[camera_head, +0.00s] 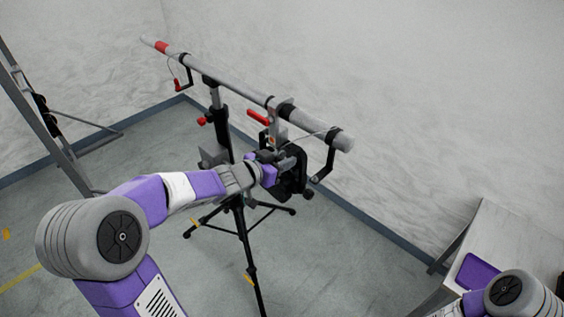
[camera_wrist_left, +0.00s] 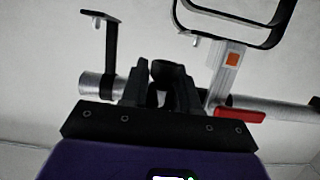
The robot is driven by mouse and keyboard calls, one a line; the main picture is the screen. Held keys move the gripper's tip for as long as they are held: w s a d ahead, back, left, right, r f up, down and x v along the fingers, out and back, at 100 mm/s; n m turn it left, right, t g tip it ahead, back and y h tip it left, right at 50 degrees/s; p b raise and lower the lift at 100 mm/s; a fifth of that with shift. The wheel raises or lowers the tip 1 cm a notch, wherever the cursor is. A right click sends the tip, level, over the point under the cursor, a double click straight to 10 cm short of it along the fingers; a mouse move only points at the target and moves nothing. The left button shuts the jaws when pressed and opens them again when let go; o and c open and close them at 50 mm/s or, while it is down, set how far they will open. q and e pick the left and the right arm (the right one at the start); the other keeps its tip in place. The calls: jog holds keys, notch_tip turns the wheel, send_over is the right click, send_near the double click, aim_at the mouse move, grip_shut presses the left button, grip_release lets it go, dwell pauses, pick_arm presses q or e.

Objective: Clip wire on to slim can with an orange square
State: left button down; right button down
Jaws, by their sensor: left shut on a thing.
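The slim can (camera_head: 293,180) hangs dark under the near end of the raised bar, partly hidden by my left gripper. An orange square (camera_head: 271,140) marks its silver clamp, and the square also shows in the left wrist view (camera_wrist_left: 232,59). A thin pale wire (camera_head: 312,132) runs along the near end of the bar. My left gripper (camera_head: 286,161) is beside the can, just below the bar. In the left wrist view its dark fingers (camera_wrist_left: 160,92) are shut on a small dark piece; I cannot tell if it is the wire's end. My right gripper is not in view.
The bar (camera_head: 235,88) rests on a black tripod stand (camera_head: 240,235). A red handle (camera_head: 258,117) sits by the clamp, and a black hooked arm (camera_head: 325,165) hangs at the near end. A grey table (camera_head: 515,240) stands at the right. The left floor is mostly clear.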

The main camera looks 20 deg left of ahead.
pick_arm(q)
jog(key=shift+w+a+f+p, duration=0.1)
jog(key=shift+w+a+p, duration=0.2)
jog(key=shift+w, duration=0.9)
jog(key=shift+w+a+r+p, duration=0.1)
jog(key=shift+w+a+p, duration=0.2)
jog(key=shift+w, duration=0.85)
jog(key=shift+w+a+f+p, duration=0.1)
jog(key=shift+w+a+p, duration=0.15)
jog(key=shift+w, duration=0.95)
jog(key=shift+f, duration=0.35)
jog(key=shift+f+b, duration=0.6)
jog(key=shift+f, duration=0.35)
dwell(0.3)
jog(key=c, duration=0.8)
grip_release()
jog(key=shift+o, duration=0.2)
jog(key=v, duration=0.7)
jog(key=shift+s, duration=0.2)
